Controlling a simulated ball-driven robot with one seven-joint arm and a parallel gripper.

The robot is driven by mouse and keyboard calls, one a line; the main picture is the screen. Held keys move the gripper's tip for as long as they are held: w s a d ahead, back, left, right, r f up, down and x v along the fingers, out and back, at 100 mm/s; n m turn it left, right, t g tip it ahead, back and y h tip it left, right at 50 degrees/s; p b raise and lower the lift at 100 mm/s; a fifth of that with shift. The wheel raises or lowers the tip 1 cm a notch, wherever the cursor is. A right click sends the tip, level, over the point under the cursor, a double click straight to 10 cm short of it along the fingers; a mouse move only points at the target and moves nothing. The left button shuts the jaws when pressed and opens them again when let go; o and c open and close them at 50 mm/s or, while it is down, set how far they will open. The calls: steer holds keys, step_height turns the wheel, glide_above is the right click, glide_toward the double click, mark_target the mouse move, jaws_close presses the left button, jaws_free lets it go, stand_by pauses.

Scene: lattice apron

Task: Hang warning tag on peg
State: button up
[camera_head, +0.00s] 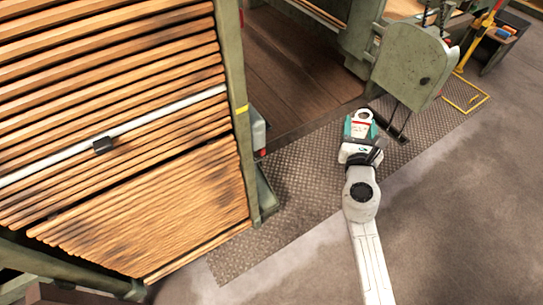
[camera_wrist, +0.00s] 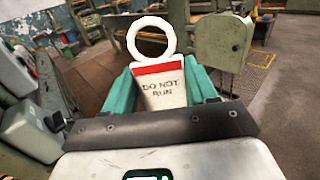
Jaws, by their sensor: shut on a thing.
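The warning tag (camera_wrist: 163,92) is white with a red band, the words "DO NOT RUN" and a white ring at its top. My gripper (camera_wrist: 163,80) has teal fingers shut on the tag's sides, with the ring standing clear beyond the fingertips. In the head view, the tag (camera_head: 361,115) shows small at the end of my gripper (camera_head: 360,126), over the patterned floor plate. I cannot make out the peg in either view.
A green machine guard (camera_head: 415,68) stands just beyond my gripper to the right. A green frame with wooden slats (camera_head: 120,130) and a pale bar fills the left. A grey box (camera_wrist: 32,132) is at the left in the wrist view. Concrete floor (camera_head: 450,210) at right is clear.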

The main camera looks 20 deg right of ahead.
stand_by(0.3)
steer(key=a+n+t+y, duration=0.2)
steer(key=a+n+y, duration=0.1)
steer(key=a, duration=1.7)
steer(key=shift+w+a+f+y, duration=0.15)
steer(key=shift+a+f+y, duration=0.25)
steer(key=shift+y, duration=0.5)
steer(key=shift+d, duration=0.1)
